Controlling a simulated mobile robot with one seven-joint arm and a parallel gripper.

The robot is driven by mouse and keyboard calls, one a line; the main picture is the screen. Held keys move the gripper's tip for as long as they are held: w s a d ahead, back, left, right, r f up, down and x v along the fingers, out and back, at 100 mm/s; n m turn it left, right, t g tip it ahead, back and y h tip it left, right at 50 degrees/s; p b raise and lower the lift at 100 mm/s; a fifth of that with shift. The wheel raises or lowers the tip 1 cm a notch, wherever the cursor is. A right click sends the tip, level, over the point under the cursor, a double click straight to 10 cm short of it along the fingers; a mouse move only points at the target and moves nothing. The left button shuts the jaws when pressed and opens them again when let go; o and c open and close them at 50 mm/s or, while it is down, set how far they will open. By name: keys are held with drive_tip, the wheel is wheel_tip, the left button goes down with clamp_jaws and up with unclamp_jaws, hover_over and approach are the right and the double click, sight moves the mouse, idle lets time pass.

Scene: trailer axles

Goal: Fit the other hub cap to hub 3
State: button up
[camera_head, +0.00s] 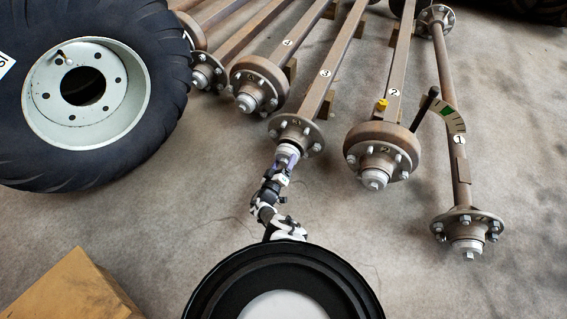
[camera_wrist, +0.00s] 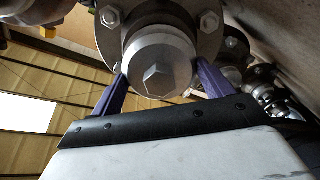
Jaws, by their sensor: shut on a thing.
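Hub 3 (camera_head: 297,129) is the studded flange at the near end of the axle labelled 3. It also shows in the wrist view (camera_wrist: 207,38), with large nuts around its face. A round silver hub cap (camera_wrist: 158,62) with a hexagonal boss sits in front of the flange centre, in line with it. My gripper (camera_head: 286,157) reaches hub 3 from below, its two purple fingers on either side of the cap and shut on it. In the head view the cap (camera_head: 289,149) shows as a pale ring above the fingers. I cannot tell whether it is fully seated.
Axles 4 (camera_head: 256,86), 2 (camera_head: 383,145) and 1 (camera_head: 468,226) lie beside axle 3, each with a silver cap-like end. A large wheel (camera_head: 90,95) is at left, a wooden block (camera_head: 70,285) at lower left. A gauge-like strip (camera_head: 447,113) stands by axle 1.

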drive_tip(key=shift+b+x, duration=0.5)
drive_tip(key=shift+x, duration=0.3)
drive_tip(key=o, duration=1)
drive_tip(key=shift+o, duration=0.2)
drive_tip(key=shift+s, duration=0.15)
